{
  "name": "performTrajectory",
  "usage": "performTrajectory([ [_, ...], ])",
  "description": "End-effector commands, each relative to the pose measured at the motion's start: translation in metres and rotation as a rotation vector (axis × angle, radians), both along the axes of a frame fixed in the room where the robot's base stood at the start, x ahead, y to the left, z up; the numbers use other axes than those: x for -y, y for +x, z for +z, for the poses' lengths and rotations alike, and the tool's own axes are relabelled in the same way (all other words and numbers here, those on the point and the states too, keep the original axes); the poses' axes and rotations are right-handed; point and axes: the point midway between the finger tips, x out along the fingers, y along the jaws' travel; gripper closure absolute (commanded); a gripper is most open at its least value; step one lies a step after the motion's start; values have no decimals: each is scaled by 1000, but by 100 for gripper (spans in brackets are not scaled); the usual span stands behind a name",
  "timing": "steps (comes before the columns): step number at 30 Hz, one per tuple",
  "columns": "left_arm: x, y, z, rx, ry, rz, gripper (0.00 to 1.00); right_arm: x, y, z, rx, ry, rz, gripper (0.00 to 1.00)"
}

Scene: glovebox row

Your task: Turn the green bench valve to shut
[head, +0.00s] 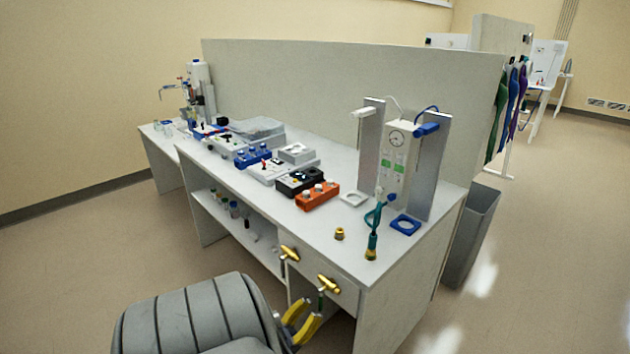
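Two brass valves sit on the bench's front face below the top. The right one (328,285) has a green lever (321,299) hanging down from it; I take it as the green bench valve. The left one (289,254) has a darker lever, also hanging down. My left gripper (312,308) has yellow fingers and is below and slightly left of the green lever. Its fingers are apart, with nothing seen between them. Whether it touches the lever I cannot tell. My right gripper is not in view.
The white bench top (280,215) carries an orange box (317,196), a gauge panel (395,160) and a teal hose fitting (372,245) near the front edge. A shelf with small bottles (233,209) is below. A grey bin (470,235) stands at the right; floor in front is clear.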

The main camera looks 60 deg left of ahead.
Motion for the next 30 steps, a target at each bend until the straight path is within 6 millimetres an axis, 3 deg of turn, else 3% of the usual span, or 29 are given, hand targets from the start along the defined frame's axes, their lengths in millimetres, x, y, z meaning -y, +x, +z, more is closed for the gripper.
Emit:
performTrajectory([
  [6, 2, -40, -1, -4, 1, 0, 65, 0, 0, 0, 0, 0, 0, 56],
  [13, 4, -70, -1, -2, 1, 1, 65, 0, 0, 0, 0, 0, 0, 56],
  [21, 4, -85, -1, -1, 1, 0, 65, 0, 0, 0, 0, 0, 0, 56],
  [30, 4, -86, -1, -1, 1, 0, 65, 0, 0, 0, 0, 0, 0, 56],
])
